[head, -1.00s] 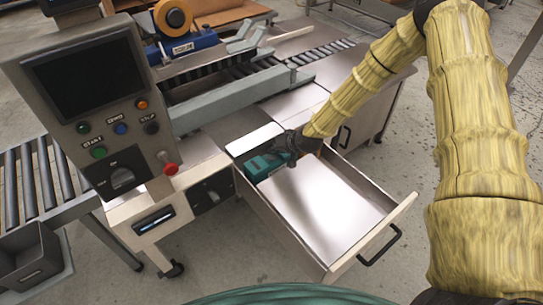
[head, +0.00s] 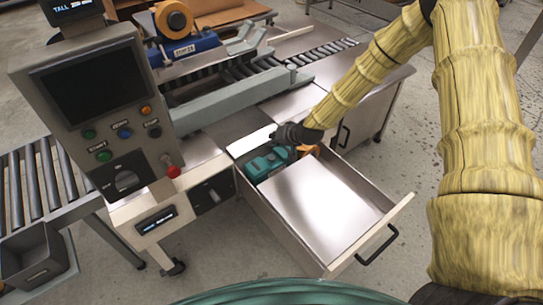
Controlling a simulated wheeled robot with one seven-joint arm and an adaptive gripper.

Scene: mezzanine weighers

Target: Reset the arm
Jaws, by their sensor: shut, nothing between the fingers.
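My arm, in a ribbed yellow sleeve, comes down from the upper right in the head view. Its dark end, with my gripper (head: 291,148), is over the back of an open metal drawer (head: 372,237). The gripper is shut and empty; its fingertips are small and hard to make out. A teal object (head: 270,163) lies at the back left of the drawer, just below the gripper. An orange object (head: 308,150) lies at the back right, partly hidden by the arm.
A control panel (head: 95,95) with a dark screen and buttons stands at the left. A roller conveyor (head: 25,200) and a grey bin (head: 35,258) are at the lower left. A blue machine with an orange roll (head: 174,20) is behind. The floor right of the drawer is clear.

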